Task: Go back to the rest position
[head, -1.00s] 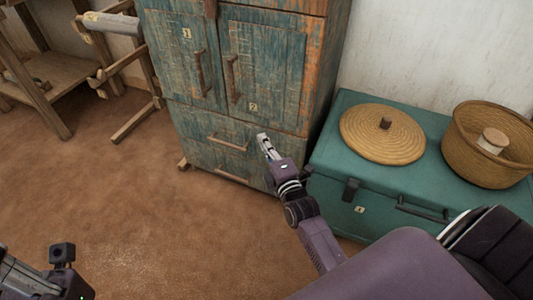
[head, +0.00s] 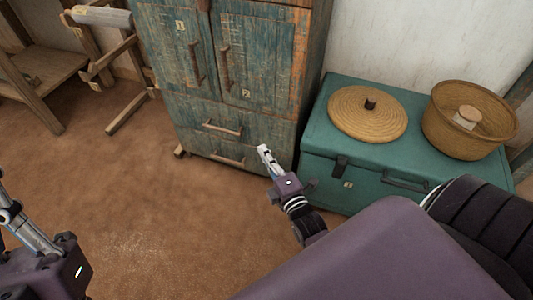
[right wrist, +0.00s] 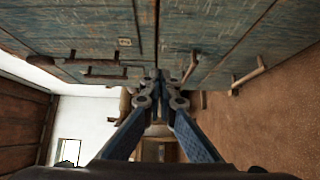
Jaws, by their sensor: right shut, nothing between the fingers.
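My right gripper (head: 264,152) is in the middle of the head view, in front of the lower drawers of the blue-green cabinet (head: 262,62). Its fingers are together with nothing between them. In the right wrist view the fingers (right wrist: 160,88) also meet, with the cabinet front filling the top of the picture. How far the fingertips are from the cabinet is hard to tell. Part of my left arm with its purple housing (head: 48,270) shows at the lower left edge; its fingertips are not clearly visible.
The cabinet's doors and drawers look closed. To its right a teal trunk (head: 322,150) carries a round woven lid (head: 350,118) and a woven basket (head: 440,130) with a small object inside. A wooden loom frame (head: 128,110) stands at the upper left. The brown floor between is clear.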

